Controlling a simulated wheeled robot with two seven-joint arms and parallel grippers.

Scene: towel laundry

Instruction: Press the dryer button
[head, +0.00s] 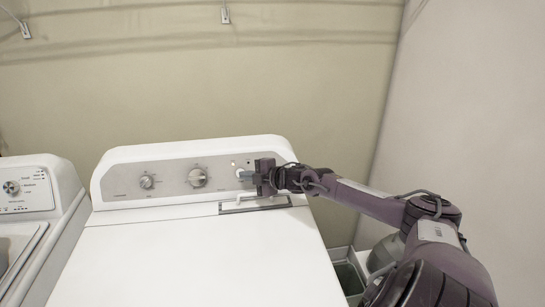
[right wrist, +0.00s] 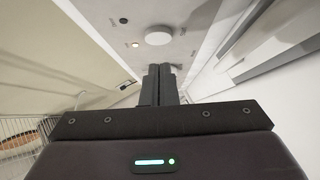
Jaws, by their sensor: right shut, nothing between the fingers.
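The white dryer (head: 190,255) stands in front of me, with its control panel (head: 170,178) along the back. In the right wrist view a round, pale button (right wrist: 158,37) sits on the panel just beyond my fingertips; a small gap shows between them in the picture. In the head view my gripper partly covers the button's area. My right gripper (head: 243,175) is shut and empty, held close to the right end of the panel. Its two fingers also show pressed together in the right wrist view (right wrist: 160,70). My left gripper is not in view.
A large knob (head: 197,178) and a smaller knob (head: 147,182) are left of my gripper. A small lit lamp (right wrist: 135,44) is beside the button. A washer (head: 25,187) stands at the left. A wall (head: 470,110) rises at the right, with a bin (head: 349,278) on the floor.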

